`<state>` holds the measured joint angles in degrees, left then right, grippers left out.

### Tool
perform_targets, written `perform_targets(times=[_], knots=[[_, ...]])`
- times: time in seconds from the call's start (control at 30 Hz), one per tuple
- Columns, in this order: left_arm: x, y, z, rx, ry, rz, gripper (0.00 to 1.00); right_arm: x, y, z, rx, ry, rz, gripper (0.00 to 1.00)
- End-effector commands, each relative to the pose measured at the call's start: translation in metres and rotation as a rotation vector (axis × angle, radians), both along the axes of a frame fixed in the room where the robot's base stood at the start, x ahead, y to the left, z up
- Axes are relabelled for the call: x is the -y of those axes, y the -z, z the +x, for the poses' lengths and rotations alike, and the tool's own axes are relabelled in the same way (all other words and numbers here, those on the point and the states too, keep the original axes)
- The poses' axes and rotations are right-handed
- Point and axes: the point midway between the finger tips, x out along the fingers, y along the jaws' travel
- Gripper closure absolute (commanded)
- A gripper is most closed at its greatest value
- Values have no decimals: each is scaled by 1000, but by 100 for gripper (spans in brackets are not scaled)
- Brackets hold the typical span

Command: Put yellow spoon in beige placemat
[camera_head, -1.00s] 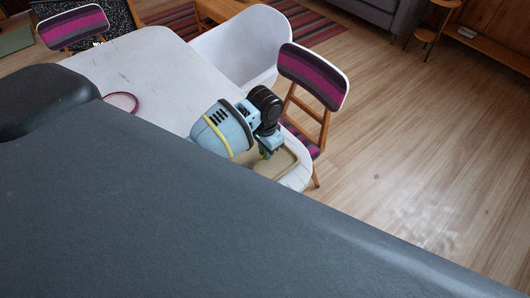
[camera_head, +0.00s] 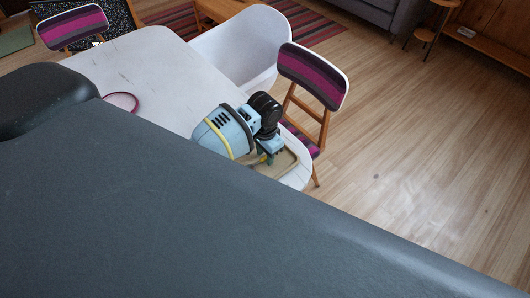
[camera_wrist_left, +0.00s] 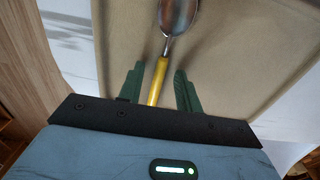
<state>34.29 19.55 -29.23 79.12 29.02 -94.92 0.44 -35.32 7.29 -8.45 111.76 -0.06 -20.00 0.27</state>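The spoon, with a yellow handle (camera_wrist_left: 157,82) and a shiny metal bowl (camera_wrist_left: 177,14), shows in the left wrist view over the beige placemat (camera_wrist_left: 235,60). It appears to lie on the placemat, its bowl pointing away from my gripper. My left gripper (camera_wrist_left: 157,80) is open, one green finger on each side of the handle with a gap on both sides. In the head view my left gripper (camera_head: 268,157) is low over the placemat (camera_head: 288,161) at the table's near right corner. My right gripper is not in view.
A white armchair (camera_head: 243,45) and a striped chair (camera_head: 313,75) stand close to the table. Wooden floor (camera_head: 420,160) lies open to the right.

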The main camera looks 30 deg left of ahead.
Motion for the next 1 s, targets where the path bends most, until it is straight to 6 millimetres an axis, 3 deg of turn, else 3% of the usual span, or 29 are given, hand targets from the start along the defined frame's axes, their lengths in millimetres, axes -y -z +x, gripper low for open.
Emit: perform_targets(times=[0.17,0.5,0.7,1.0], knots=[[0,-14,1,3,0,-1,66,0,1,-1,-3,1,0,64],[0,-81,0,5,1,-1,66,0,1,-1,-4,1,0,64],[0,-110,0,2,0,0,66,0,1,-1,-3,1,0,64],[-1,-123,-1,0,-1,1,66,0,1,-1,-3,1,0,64]])
